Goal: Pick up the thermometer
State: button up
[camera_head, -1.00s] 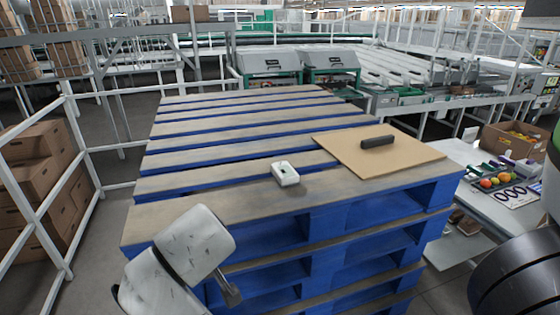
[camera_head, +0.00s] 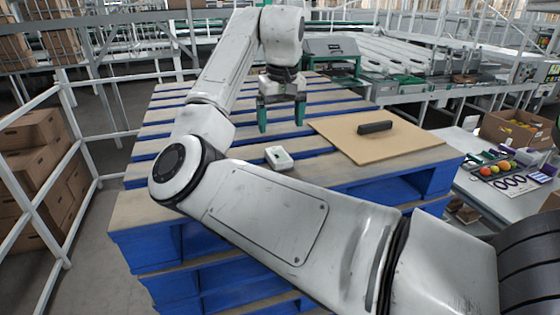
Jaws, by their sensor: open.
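A small white box-like device (camera_head: 279,158), which looks like the thermometer, lies on the front boards of the blue and wooden pallet stack (camera_head: 135,212). A dark bar-shaped object (camera_head: 375,127) lies on a tan cardboard sheet (camera_head: 345,147) to its right; I cannot tell what it is. My gripper (camera_head: 281,118) has two teal fingers pointing down, spread apart with nothing between them. In the picture it hangs just above and behind the white device, not touching it. My arm passes in front of the pallet and hides part of its front edge.
A grey table (camera_head: 478,196) at the right holds a tray of tomatoes and small items. White railings (camera_head: 50,215) run along the left. The pallet's left boards are clear.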

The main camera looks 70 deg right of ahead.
aim_at(278, 154)
jog(key=f, duration=0.3)
jog(key=d+f+p, duration=0.1)
jog(key=f, duration=0.2)
jog(key=w+f+p, duration=0.1)
jog(key=f, duration=0.3)
jog(key=shift+w+d, duration=0.1)
jog(key=shift+d, duration=0.1)
jog(key=shift+c, duration=0.3)
jog(key=c, duration=1.1)
jog(key=shift+c, duration=0.2)
